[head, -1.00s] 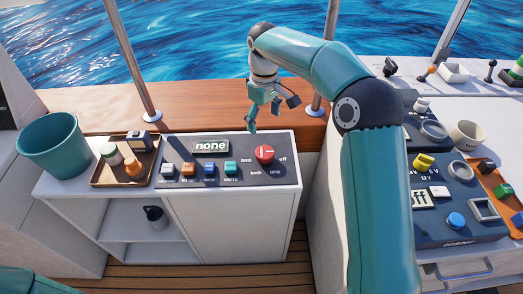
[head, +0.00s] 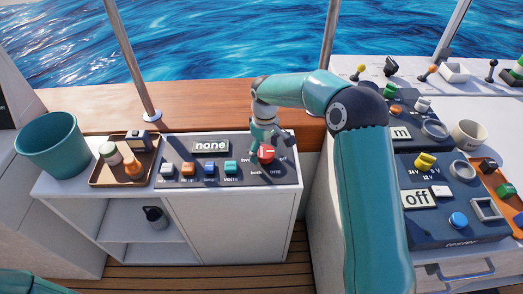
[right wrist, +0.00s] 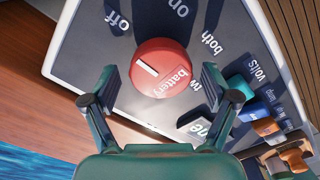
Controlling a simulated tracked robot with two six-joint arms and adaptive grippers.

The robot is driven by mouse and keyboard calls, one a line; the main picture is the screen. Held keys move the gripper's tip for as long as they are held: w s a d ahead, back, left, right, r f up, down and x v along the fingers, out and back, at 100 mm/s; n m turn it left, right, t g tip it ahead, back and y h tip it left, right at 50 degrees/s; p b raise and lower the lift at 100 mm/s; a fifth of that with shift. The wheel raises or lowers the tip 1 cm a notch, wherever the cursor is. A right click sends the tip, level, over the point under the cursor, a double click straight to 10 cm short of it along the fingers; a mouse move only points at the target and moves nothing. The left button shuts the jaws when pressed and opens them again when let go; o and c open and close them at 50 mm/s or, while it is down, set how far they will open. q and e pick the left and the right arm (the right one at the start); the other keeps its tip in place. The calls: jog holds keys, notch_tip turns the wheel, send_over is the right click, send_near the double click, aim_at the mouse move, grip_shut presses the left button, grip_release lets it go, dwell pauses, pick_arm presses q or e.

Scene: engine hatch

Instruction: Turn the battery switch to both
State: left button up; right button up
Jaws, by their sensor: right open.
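The battery switch is a round red knob (head: 268,155) on the dark panel of the low white cabinet. In the right wrist view the red knob (right wrist: 165,66) shows a white pointer line at its upper left, on the side of the "off" label. The "both" label (right wrist: 211,43) is at upper right, and "two" is partly hidden by a finger. The small display (head: 210,146) reads "none". My right gripper (right wrist: 158,78) is open, its fingertips on either side of the knob, with gaps showing. In the head view it is just above the knob. My left gripper is out of view.
Several small coloured switches (head: 209,168) line the panel left of the knob. A brown tray (head: 98,176) with small items and a teal bucket (head: 50,147) stand further left. The tester panel (head: 458,232) and a mug (head: 468,136) are on the right counter.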

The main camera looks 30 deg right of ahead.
jog(key=c, duration=1.1)
jog(key=shift+a, duration=0.25)
jog(key=shift+c, duration=0.3)
jog(key=shift+d, duration=0.15)
